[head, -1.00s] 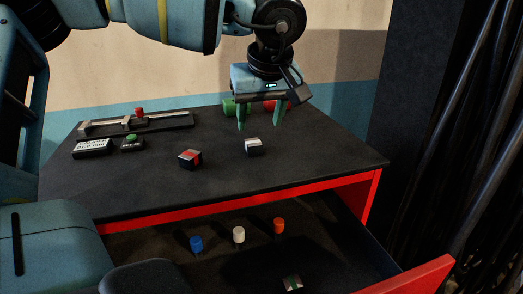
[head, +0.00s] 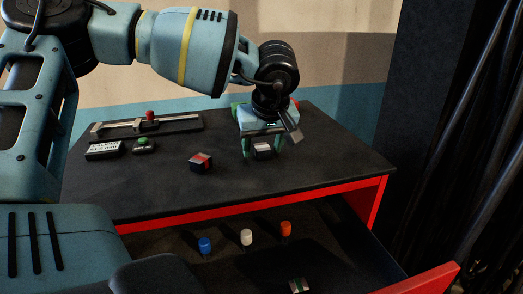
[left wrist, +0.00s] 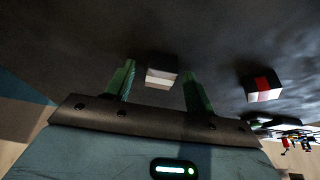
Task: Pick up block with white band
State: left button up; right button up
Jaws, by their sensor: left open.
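The block with the white band (head: 262,150) is a small dark block on the black tabletop, right of the middle. It also shows in the left wrist view (left wrist: 161,78). My left gripper (head: 261,154) is lowered over it from above, its green fingers open. In the left wrist view the block lies between the two fingers (left wrist: 159,69), with a gap visible on each side. The gripper hides part of the block in the head view. My right gripper is not in view.
A block with a red band (head: 201,162) sits to the left on the tabletop (head: 130,190). A slider rail (head: 105,128) and a green button box (head: 144,145) are at the back left. The open drawer below holds blue, white and orange cylinders and a green-banded block (head: 298,286).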

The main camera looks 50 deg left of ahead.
aim_at(263, 148)
pick_arm(q)
jog(key=shift+c, duration=0.2)
grip_shut()
jog(key=shift+r, duration=0.15)
notch_tip(263, 148, up, 10)
dwell(0.5)
